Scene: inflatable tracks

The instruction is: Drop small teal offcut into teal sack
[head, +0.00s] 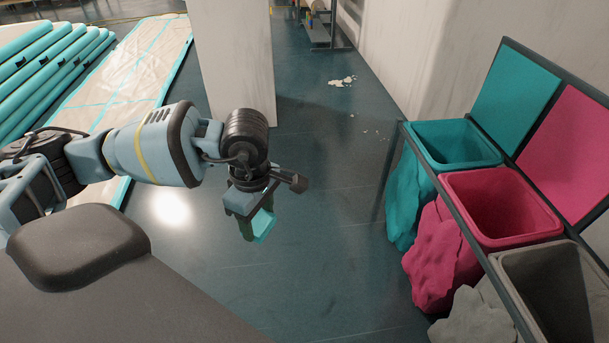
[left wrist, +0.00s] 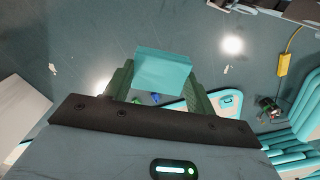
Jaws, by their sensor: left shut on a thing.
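My left gripper (head: 254,224) is shut on the small teal offcut (head: 265,226) and holds it in the air over the floor. The left wrist view shows the teal offcut (left wrist: 162,70) between the two green fingers. The teal sack (head: 453,146) is the farthest of several sacks in a dark frame at the right. Its mouth is open and its inside looks empty as far as I can see. The gripper is to the left of the sack and apart from it. My right gripper is not in view.
A pink sack (head: 500,205) and a grey sack (head: 552,290) stand nearer in the same frame. A white pillar (head: 232,60) stands behind my left arm. White scraps (head: 343,81) lie on the floor. Teal inflatable tubes (head: 45,70) lie at the left. The floor between gripper and sacks is clear.

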